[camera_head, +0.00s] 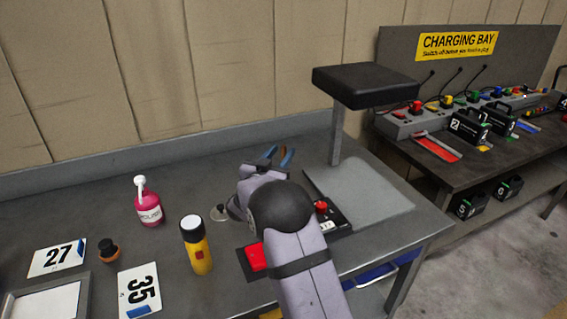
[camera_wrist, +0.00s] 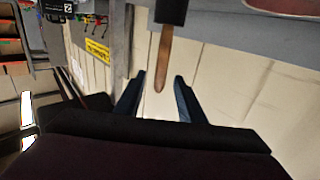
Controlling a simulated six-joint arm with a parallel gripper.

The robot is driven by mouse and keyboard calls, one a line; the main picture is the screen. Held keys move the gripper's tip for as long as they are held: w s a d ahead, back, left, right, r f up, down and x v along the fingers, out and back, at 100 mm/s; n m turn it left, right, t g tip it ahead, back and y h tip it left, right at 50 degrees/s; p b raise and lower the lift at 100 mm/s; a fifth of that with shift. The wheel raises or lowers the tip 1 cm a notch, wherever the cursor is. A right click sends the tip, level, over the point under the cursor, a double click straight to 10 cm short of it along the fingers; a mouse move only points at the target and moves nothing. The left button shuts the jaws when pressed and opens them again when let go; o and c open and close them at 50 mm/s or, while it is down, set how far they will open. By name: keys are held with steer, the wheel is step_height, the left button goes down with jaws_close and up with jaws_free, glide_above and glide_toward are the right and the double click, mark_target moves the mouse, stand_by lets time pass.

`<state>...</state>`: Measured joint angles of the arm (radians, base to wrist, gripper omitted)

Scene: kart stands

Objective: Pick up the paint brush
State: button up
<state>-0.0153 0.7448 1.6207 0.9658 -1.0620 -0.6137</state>
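In the wrist view a tapered brown wooden stick with a dark upper part, which looks like the paint brush (camera_wrist: 164,58), comes down from the top edge. Its rounded tip lies in the picture between the two fingers of my gripper (camera_wrist: 160,77). The fingers are spread, with clear gaps on both sides of the stick, and do not touch it. I cannot tell how deep the tip is between them. In the head view my gripper (camera_head: 280,153) is above the grey bench near the seat-topped post, and my arm hides most of the area around it. The brush is not clear there.
The bench holds a pink bottle (camera_head: 150,207), a yellow canister (camera_head: 197,252), a small dark-topped pot (camera_head: 108,251), number cards (camera_head: 57,258) and a red block (camera_head: 257,257). The black-padded post (camera_head: 337,135) stands close to my gripper's right. A charging table (camera_head: 465,160) is beyond.

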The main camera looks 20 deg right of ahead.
steer(key=shift+p+x, duration=1.05)
steer(key=shift+x, duration=1.9)
steer(key=shift+f, duration=0.1)
jaws_close()
